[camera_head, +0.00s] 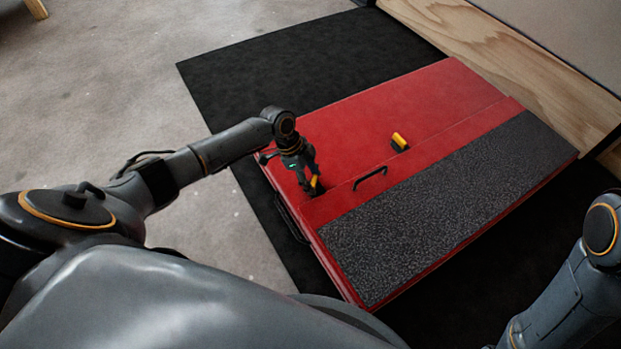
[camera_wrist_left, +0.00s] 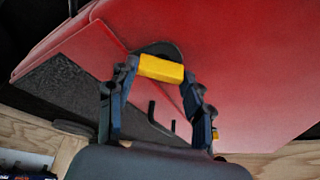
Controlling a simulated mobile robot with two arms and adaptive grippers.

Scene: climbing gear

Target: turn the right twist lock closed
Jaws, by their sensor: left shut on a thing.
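Two yellow twist locks sit on the red folding crash pad (camera_head: 400,100). One yellow twist lock (camera_head: 316,181) is near the pad's left edge, between the fingers of my left gripper (camera_head: 312,187). In the left wrist view that lock (camera_wrist_left: 161,68) is a yellow bar on a dark round base, and the left gripper (camera_wrist_left: 160,80) is shut on it, one finger at each end. The other yellow twist lock (camera_head: 399,141) stands free farther right, with no gripper near it. Its edge shows small in the wrist view (camera_wrist_left: 214,133). My right gripper is out of view; only part of that arm shows.
A black carry handle (camera_head: 370,178) rises from the pad between the locks. A grey speckled strip (camera_head: 420,215) covers the pad's near side. The pad lies on a black mat (camera_head: 240,80), with a wooden panel (camera_head: 520,70) behind at the right. Bare floor (camera_head: 110,80) lies left.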

